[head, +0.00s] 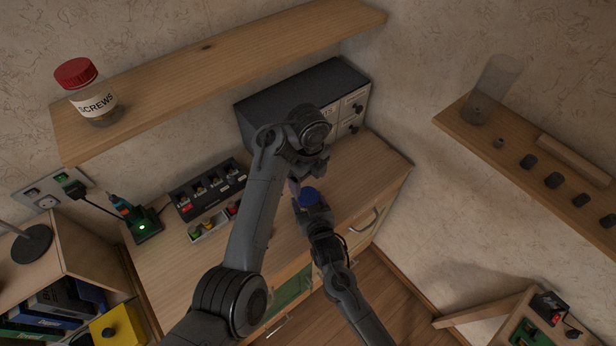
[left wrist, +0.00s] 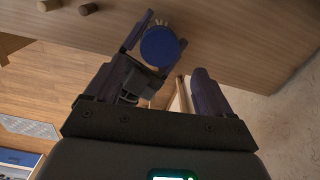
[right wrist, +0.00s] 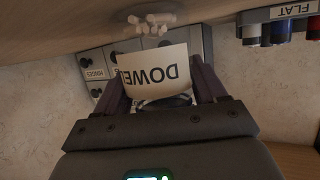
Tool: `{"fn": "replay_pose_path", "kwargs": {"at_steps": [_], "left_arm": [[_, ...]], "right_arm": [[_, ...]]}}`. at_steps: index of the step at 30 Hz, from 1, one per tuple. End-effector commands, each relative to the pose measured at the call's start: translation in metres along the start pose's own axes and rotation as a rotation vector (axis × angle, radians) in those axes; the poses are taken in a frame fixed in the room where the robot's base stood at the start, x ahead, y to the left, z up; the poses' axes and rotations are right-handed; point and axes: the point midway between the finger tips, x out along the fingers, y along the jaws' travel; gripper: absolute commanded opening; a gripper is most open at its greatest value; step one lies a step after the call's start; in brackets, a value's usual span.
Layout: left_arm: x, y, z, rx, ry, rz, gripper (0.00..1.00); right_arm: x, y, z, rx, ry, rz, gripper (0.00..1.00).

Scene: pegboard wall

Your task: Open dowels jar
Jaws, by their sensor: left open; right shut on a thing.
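The dowels jar shows in the right wrist view as a pale label (right wrist: 158,75) with upside-down letters "DOWE", between the fingers of my right gripper (right wrist: 160,88). The right gripper is shut on the jar. The jar's round blue lid (head: 309,197) shows from above in the head view, and also in the left wrist view (left wrist: 162,46). My left gripper (left wrist: 158,88) is open and empty, with the lid beyond its fingertips. In the head view the left gripper is just above and behind the lid. Most of the jar body is hidden there.
A grey drawer cabinet (head: 300,98) stands behind the grippers on the desk (head: 385,160). A black rack (head: 207,188) is to the left. A screws jar (head: 92,95) stands on the upper shelf (head: 230,55). A right shelf (head: 515,150) carries a clear container (head: 488,92) and several dark pegs.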

Motion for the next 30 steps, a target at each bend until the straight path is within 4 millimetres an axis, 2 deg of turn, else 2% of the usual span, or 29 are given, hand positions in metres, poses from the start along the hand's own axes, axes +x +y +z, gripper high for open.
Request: {"fn": "replay_pose_path", "kwargs": {"at_steps": [3, 7, 21, 30], "left_arm": [[-0.006, 0.0, 0.0, 0.064, 0.002, 0.0, 0.83], [-0.002, 0.001, 0.0, 0.095, 0.002, 0.003, 0.83], [0.056, 0.001, 0.0, 0.094, 0.002, 0.003, 0.83], [0.07, 0.001, 0.0, 0.094, 0.002, 0.002, 0.83]], "right_arm": [[0.0, 0.0, 0.0, 0.0, -0.001, 0.0, 0.0], [0.0, 0.0, 0.0, 0.0, -0.001, 0.0, 0.0], [0.0, 0.0, 0.0, 0.0, -0.001, 0.0, 0.0], [0.0, 0.0, 0.0, 0.0, -0.001, 0.0, 0.0]]}}
